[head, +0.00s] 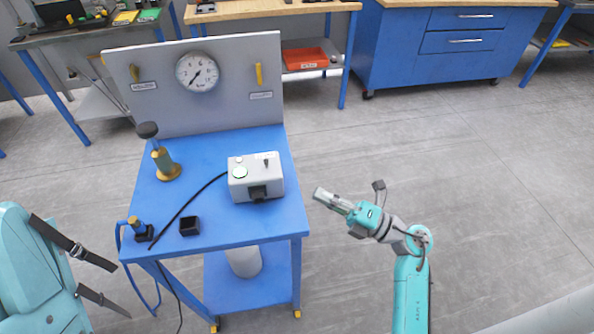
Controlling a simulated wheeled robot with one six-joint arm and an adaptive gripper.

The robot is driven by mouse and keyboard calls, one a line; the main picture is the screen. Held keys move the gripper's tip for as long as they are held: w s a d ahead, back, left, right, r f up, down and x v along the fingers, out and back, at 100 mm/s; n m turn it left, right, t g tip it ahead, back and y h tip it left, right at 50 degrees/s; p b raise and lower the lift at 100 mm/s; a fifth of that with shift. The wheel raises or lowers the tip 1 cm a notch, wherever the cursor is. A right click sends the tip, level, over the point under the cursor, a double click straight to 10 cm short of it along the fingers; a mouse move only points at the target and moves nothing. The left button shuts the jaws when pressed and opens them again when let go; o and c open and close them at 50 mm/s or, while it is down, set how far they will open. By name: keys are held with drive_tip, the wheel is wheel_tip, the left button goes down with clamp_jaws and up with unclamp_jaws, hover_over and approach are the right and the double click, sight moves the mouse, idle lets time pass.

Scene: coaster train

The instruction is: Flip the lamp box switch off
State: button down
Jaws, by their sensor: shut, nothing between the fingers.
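The lamp box (240,190) is a pale grey box on the right part of the blue table. I cannot tell which way the switch is thrown. A dark fitting shows on its front face. My gripper (320,194) is shut and empty, to the right of the table and apart from the box, pointing left.
A grey back panel with a gauge (197,73) and yellow levers stands behind the blue table (228,222). A brass valve (163,163), a black cup (189,226) and a black cable share the tabletop. Blue cabinets (445,35) stand behind. Floor right of the table is clear.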

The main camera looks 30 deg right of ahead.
sight(280, 173)
drive_tip(key=d, duration=0.3)
drive_tip(key=shift+f+n+g+h, duration=0.2)
drive_tip(key=shift+n+g+h, duration=0.1)
drive_tip(key=shift+n+g, duration=0.1)
drive_tip(key=shift+w, duration=0.1)
drive_tip(key=x, duration=1.4)
